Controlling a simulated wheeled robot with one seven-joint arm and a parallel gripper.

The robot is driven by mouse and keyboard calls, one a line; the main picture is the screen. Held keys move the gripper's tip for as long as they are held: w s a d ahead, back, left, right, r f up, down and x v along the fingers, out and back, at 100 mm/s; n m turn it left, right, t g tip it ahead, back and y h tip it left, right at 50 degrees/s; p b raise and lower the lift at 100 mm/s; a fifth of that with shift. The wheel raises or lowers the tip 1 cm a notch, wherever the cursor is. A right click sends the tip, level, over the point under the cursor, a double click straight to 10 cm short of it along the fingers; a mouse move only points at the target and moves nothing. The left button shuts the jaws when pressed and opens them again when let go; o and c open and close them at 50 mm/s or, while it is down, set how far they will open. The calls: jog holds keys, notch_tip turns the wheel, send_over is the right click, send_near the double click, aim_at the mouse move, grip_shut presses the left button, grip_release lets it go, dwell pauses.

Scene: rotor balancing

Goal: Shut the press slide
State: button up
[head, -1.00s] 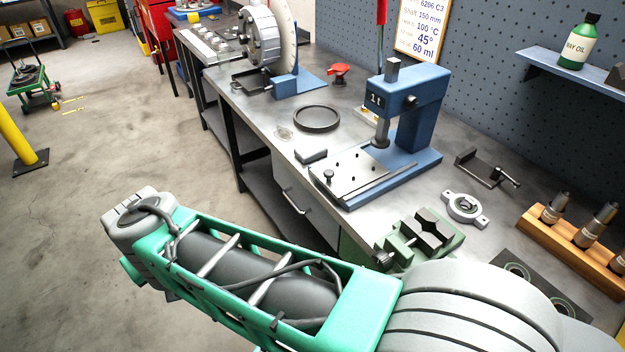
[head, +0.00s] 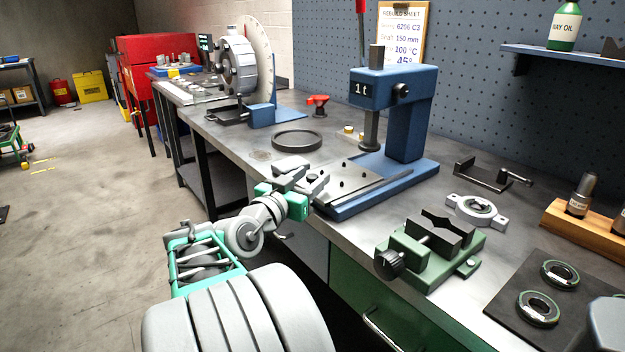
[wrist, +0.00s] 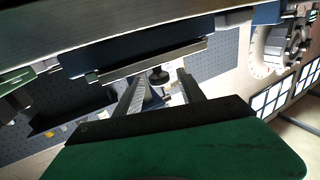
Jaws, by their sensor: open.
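The blue press (head: 408,120), marked "1t", stands on the bench. I cannot tell whether the fingers touch the knob. The slide's edge (wrist: 150,62) runs just beyond the fingertips.
A dark ring (head: 297,140) lies left of the press. A green vise (head: 430,248) stands to the right, near the front edge. A bearing housing (head: 476,210) lies behind it. The balancing rotor (head: 238,65) is at the far left.

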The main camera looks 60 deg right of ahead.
jog(key=shift+d, duration=0.7)
jog(key=shift+c, duration=0.5)
grip_shut()
dwell(0.4)
